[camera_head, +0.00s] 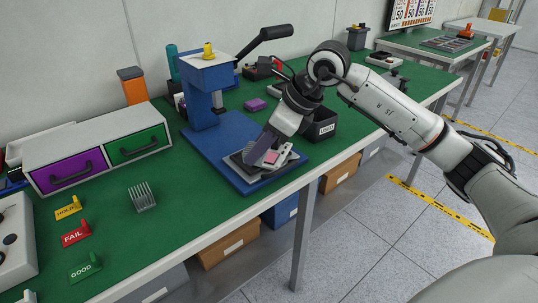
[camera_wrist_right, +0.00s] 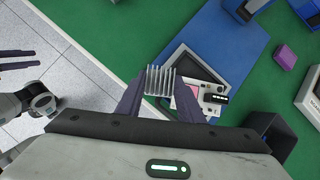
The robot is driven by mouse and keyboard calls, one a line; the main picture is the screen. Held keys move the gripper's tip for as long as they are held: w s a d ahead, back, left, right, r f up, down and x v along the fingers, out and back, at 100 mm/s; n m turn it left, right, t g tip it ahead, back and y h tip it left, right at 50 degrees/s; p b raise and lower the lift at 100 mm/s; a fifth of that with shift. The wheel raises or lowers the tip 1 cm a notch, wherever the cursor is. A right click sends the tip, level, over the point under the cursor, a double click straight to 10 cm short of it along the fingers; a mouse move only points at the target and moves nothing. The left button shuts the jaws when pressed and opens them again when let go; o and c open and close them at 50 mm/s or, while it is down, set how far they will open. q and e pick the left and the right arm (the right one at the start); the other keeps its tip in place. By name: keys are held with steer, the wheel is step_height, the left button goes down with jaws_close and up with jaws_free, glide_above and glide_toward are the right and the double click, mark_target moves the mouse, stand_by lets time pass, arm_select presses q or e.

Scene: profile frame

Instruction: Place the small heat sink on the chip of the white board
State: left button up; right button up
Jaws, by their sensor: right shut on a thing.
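My right gripper (camera_head: 264,153) is over the blue press base, and its dark purple fingers are shut on a small silver finned heat sink (camera_wrist_right: 160,81), seen in the right wrist view. The fingers hide this heat sink in the head view. The white board (camera_head: 288,153) lies in a dark frame on the press base; its pink chip (camera_head: 271,157) shows beside the fingers. In the wrist view the pink chip (camera_wrist_right: 187,101) is just right of the held heat sink, partly covered by a finger. My left gripper (camera_wrist_right: 33,55) shows at the wrist view's left edge, fingers apart and empty.
Another finned heat sink (camera_head: 143,197) stands on the green table. The blue press (camera_head: 205,92) rises behind the board, with a black lever. A black bin (camera_head: 322,125) is close to the right. Drawers (camera_head: 105,150) and HOLD, FAIL and GOOD markers are at left.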

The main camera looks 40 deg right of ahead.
steer(key=w+d+r+m+t+h, duration=0.1)
steer(key=w+d+r+m+h, duration=0.3)
steer(key=m, duration=0.6)
glide_above(271, 159)
step_height(271, 159, down, 4)
steer(key=shift+r+h, duration=0.1)
steer(key=shift+h, duration=0.3)
steer(key=shift+f, duration=2.5)
steer(key=o, duration=1.2)
steer(key=shift+c, duration=0.2)
arm_select(q)
steer(key=shift+w+r, duration=0.15)
steer(key=shift+w, duration=0.1)
